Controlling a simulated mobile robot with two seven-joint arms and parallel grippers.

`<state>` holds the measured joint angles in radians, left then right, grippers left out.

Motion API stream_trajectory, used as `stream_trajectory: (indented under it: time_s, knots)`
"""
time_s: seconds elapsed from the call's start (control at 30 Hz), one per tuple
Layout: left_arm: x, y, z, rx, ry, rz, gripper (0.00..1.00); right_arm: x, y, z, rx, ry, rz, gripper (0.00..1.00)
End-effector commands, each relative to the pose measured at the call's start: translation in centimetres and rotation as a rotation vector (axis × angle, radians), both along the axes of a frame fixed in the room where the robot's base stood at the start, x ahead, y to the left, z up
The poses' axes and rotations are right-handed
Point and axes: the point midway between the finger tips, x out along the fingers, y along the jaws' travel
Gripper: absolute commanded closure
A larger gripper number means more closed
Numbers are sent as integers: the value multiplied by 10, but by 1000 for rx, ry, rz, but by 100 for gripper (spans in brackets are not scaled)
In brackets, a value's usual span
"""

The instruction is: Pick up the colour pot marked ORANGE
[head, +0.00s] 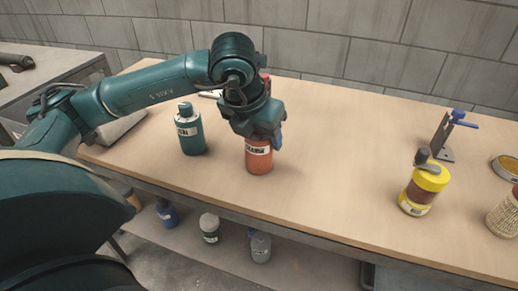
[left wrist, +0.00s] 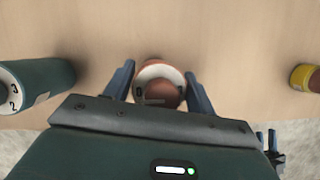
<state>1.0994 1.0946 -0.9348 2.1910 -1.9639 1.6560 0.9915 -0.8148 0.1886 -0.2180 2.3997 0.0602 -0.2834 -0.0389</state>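The orange pot (head: 259,160) stands upright on the bench, with a white label that reads in part as ORANGE. My left gripper (head: 262,138) is over it from above and hides its top in the head view. In the left wrist view the pot's round top (left wrist: 160,82) lies between the two blue fingers (left wrist: 159,85). The fingers are apart, one on each side of the pot, with what look like narrow gaps.
A teal pot (head: 190,131) stands close to the left of my gripper. Several pots sit on a lower shelf (head: 300,262). The bench middle (head: 345,150) is clear.

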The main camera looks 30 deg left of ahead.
Motion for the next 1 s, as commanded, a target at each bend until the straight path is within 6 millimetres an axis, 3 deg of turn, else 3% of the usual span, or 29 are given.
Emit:
stream_trajectory:
  time_s: [0.33,0.63,1.0]
  knots:
    - [0,0,0,0,-1,0,73,0,0,0,1,0,0,64]
    - [1,0,6,-1,-3,1,75,-3,0,-2,1,10,-1,64]
    - [1,0,75,-1,-6,1,75,-5,-4,12,24,4,-15,64]
